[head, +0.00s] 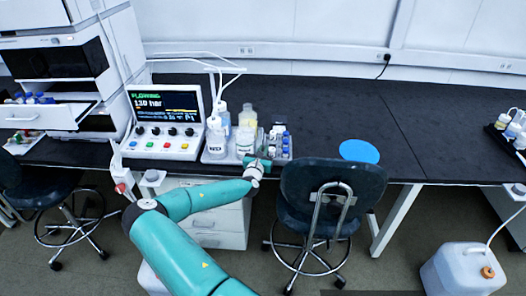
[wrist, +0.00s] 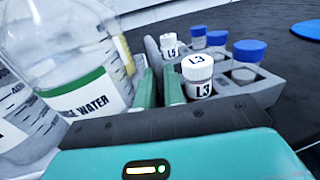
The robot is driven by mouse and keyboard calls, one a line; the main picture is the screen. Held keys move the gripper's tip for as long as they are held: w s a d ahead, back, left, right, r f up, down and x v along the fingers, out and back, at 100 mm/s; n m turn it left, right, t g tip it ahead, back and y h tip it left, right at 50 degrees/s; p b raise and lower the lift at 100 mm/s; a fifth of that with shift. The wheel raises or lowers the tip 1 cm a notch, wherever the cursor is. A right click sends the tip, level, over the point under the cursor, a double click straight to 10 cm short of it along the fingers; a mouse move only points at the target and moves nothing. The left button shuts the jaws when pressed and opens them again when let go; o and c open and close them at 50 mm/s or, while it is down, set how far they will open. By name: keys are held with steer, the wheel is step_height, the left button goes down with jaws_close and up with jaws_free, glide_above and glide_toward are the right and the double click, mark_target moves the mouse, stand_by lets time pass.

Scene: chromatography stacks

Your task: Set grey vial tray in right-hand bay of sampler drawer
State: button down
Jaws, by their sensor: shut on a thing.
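The grey vial tray (wrist: 262,92) is at the right of the wrist view, with white-capped vials (wrist: 199,75) labelled L3 and L5 and several blue-capped vials (wrist: 249,58). In the head view the tray (head: 288,154) is beside the bottles on the black bench. My gripper (wrist: 160,84) has its green fingers closed on the tray's left part; I cannot tell whether the tray is lifted. The gripper (head: 263,163) is at the tray's near left in the head view. The sampler drawer (head: 45,118) stands open at the far left, with blue-capped vials in it; its right-hand bay is hard to make out.
Bottles (head: 246,142) stand in a pale tray directly left of the vial tray; one (wrist: 85,92) is close to my fingers. A control box (head: 165,125) stands between them and the drawer. A chair (head: 330,190) is in front of the bench.

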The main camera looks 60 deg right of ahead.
steer(key=c, duration=1.5)
jaws_free()
steer(key=shift+f, duration=0.1)
steer(key=v, duration=1.4)
